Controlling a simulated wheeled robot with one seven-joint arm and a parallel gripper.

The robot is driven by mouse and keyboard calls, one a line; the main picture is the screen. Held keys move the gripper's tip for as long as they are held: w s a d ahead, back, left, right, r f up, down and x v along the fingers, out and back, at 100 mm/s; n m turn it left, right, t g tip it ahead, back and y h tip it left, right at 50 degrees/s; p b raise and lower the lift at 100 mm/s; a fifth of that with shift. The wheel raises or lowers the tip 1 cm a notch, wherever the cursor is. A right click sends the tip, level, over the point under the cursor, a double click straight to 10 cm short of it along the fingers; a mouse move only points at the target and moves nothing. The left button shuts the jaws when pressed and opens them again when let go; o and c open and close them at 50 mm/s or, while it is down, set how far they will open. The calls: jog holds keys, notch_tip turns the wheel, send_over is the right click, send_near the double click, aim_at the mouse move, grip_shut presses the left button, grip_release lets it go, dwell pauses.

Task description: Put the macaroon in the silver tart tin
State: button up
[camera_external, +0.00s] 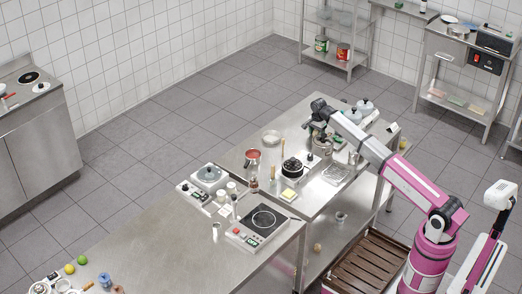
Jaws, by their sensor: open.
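My gripper (317,134) is at the far part of the steel work table, pointing down just above or beside a steel pot (323,148). It is small and dark here; it is open, and I see nothing held in it. A round, shallow silver dish (271,137) stands on the table to the left of my gripper; I cannot tell whether it is the tart tin. I cannot make out the macaroon at this size; it may be hidden by the gripper or other items.
A red pot (253,158), a black pot (292,168), a wire rack (335,174) and lidded pots (365,107) crowd the steel table (318,195). A hotplate (263,219) is on the nearer counter. Bare steel lies between the silver dish and my gripper.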

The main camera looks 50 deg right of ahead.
jog(key=c, duration=0.7)
jog(key=shift+r, duration=0.1)
jog(key=shift+c, duration=0.2)
